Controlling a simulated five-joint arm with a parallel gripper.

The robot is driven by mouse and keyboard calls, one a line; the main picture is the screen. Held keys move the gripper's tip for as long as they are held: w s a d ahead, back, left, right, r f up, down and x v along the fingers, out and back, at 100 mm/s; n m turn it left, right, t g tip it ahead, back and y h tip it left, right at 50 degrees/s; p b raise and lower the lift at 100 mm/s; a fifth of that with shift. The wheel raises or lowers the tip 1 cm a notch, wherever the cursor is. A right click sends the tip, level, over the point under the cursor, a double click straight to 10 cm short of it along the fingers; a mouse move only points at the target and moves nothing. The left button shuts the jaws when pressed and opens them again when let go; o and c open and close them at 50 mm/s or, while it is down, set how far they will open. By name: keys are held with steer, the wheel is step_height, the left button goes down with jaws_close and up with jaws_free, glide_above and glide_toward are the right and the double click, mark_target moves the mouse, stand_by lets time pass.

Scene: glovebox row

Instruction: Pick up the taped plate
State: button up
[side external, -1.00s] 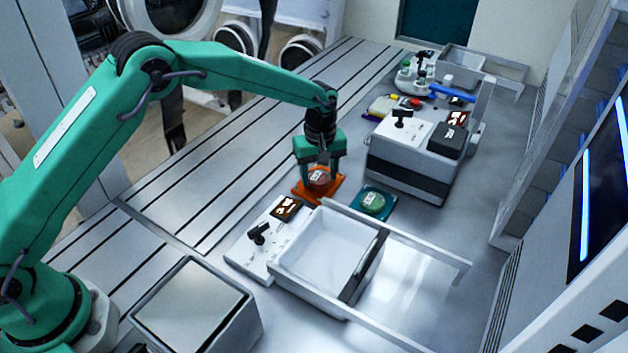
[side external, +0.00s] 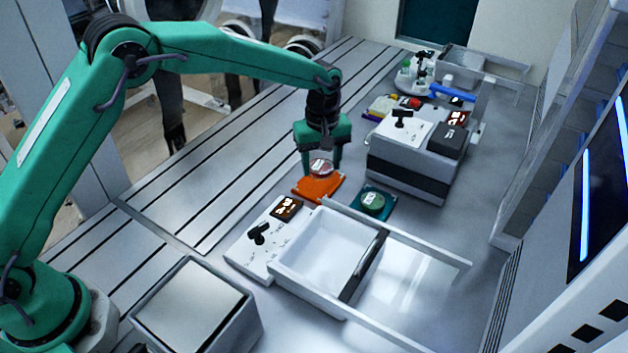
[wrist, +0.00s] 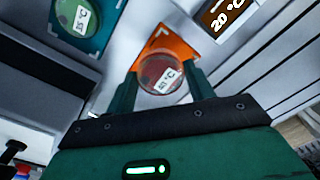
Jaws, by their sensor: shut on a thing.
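A round, clear-lidded plate with reddish contents (side external: 320,167) is between the fingers of my gripper (side external: 322,171). In the wrist view the same plate (wrist: 154,71) carries a white label strip with a temperature marking too small to read surely. My gripper is shut on its sides and holds it a little above the orange mat (side external: 318,188). A second round plate, green with a white label (side external: 373,202), sits on the teal mat (side external: 386,214) to the right; it also shows at the top left of the wrist view (wrist: 72,15).
A white open tray (side external: 322,243) with long rails stands in front of the mats. Beside it is a panel with a black lever (side external: 259,233) and a small display (side external: 286,208). A grey box unit (side external: 410,176) stands behind right. The slotted bench to the left is clear.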

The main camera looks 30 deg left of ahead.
steer(key=s+d+r, duration=0.5)
steer(key=s+d, duration=0.1)
steer(key=s, duration=0.1)
steer(key=shift+d+r, duration=0.15)
steer(key=shift+r, duration=0.2)
steer(key=s+d+n, duration=0.2)
steer(key=s+d, duration=0.3)
steer(key=s, duration=0.5)
steer(key=s+d+n, duration=0.2)
steer(key=s+d, duration=0.3)
steer(key=s, duration=0.6)
glide_above(331, 267)
steer(key=shift+m, duration=0.3)
step_height(331, 267, down, 7)
steer(key=shift+r, duration=0.1)
steer(key=shift+f, duration=2)
